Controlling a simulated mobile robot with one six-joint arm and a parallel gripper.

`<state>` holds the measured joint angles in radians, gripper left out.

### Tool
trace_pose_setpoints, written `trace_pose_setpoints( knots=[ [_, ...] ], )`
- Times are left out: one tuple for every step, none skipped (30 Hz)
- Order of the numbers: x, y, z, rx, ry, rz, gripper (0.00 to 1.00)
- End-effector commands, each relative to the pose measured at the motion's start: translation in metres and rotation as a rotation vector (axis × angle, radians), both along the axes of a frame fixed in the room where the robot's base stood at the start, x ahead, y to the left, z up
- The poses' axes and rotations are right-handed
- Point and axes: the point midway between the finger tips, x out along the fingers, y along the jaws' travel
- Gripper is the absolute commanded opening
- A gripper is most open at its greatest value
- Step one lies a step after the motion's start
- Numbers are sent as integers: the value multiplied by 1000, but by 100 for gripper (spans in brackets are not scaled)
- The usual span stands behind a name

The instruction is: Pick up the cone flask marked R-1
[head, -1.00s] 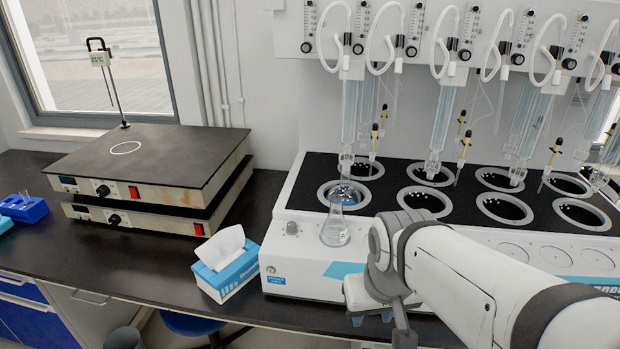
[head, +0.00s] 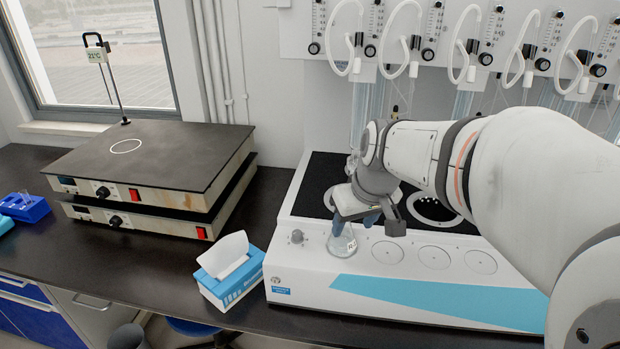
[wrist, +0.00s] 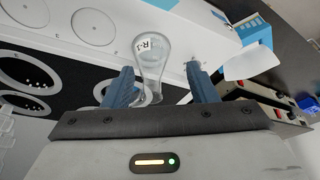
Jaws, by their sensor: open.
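The clear cone flask marked R-1 (wrist: 151,62) stands on the white front ledge of the distiller. Its label shows in the wrist view, and its lower part (head: 342,245) shows in the head view below my gripper. My gripper (head: 355,222) hides the flask's upper part in the head view. In the wrist view my gripper (wrist: 160,75) is open, its two blue-grey fingers apart, with the flask's narrow neck between them. I cannot tell whether a finger touches the glass.
A blue and white tissue box (head: 231,276) stands left of the distiller (head: 310,262). Two stacked hot plates (head: 150,165) stand farther left. Glass condensers and hoses hang behind my arm. A blue rack (head: 24,207) lies at the far left.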

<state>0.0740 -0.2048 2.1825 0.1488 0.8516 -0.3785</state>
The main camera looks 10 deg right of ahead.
Motion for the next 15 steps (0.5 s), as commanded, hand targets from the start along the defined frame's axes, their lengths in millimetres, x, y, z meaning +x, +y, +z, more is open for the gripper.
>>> trace_pose_setpoints(
  knots=[
    [20, -2, 11, 2, -15, 23, 52],
    [29, -3, 14, 2, -25, 38, 52],
    [39, -4, 18, 2, -36, 54, 52],
    [45, -5, 20, 2, -43, 65, 52],
    [50, -5, 21, 1, -48, 72, 52],
    [55, -5, 21, 2, -52, 80, 52],
    [58, -5, 19, 2, -54, 84, 52],
    [60, -5, 18, 2, -56, 86, 52],
    [62, -5, 13, 1, -58, 88, 52],
    [63, -4, 10, 2, -56, 89, 52],
    [64, -4, 6, 1, -56, 88, 52],
    [66, -3, 2, 1, -57, 88, 52],
    [67, -3, -1, 1, -57, 88, 52],
    [68, -3, -4, 1, -57, 88, 52],
    [70, -2, -8, 1, -57, 88, 52]
  ],
)
